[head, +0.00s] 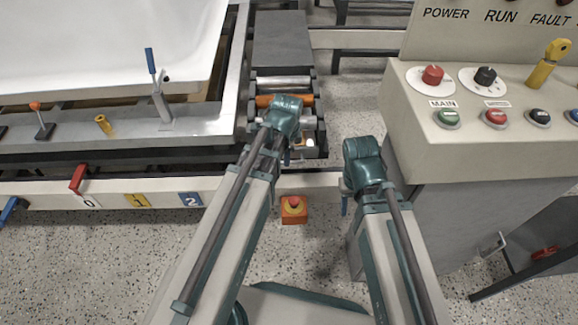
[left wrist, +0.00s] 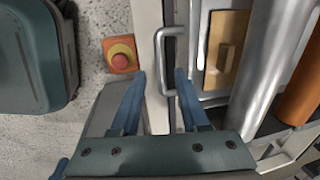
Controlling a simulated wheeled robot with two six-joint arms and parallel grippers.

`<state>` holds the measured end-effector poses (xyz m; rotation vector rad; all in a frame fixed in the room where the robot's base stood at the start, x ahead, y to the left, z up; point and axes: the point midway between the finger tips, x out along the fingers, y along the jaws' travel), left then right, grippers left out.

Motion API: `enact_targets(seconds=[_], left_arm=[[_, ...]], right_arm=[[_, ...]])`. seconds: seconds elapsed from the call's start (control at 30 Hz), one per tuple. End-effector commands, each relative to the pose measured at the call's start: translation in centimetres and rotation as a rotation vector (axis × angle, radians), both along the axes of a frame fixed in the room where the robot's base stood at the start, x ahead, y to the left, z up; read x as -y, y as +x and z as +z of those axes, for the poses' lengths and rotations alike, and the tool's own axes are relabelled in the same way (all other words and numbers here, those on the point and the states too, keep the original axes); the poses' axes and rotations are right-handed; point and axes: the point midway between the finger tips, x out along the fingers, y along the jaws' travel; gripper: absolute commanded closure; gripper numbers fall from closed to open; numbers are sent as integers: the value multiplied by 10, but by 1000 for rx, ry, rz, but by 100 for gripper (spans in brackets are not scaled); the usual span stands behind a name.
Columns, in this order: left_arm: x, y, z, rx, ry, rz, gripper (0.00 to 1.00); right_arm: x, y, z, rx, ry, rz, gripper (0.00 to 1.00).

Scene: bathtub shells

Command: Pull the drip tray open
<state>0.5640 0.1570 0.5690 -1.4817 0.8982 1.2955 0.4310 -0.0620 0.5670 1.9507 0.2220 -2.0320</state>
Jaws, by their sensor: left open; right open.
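My right gripper (head: 345,203) is open and empty, pointing down beside the control console.
A red stop button on an orange box (head: 293,209) is on the near side. Rollers (head: 284,84) lie behind. The console (head: 480,135) stands right, and the lever bench (head: 190,125) left. Speckled floor (head: 310,250) is open between.

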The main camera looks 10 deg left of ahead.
Motion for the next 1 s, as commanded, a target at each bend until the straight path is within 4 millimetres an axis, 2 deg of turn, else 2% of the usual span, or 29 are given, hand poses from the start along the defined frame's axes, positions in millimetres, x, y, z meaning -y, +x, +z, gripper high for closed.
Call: enact_targets(seconds=[0.03,0.2,0.53,0.57,0.8,1.0], left_arm=[[-2,2,-15,0,0,0,55],[-6,4,-28,0,0,-4,55],[-8,5,-29,0,0,-4,55],[-8,5,-29,0,0,-4,57],[-8,4,-29,0,0,-4,100],[-8,4,-29,0,0,-4,100]], right_arm=[[0,0,-14,0,-1,1,50],[0,0,-28,1,-1,3,50],[0,0,-29,1,-1,4,50],[0,0,-29,1,-1,4,50],[0,0,-29,1,-1,4,50],[0,0,-29,1,-1,4,50]])
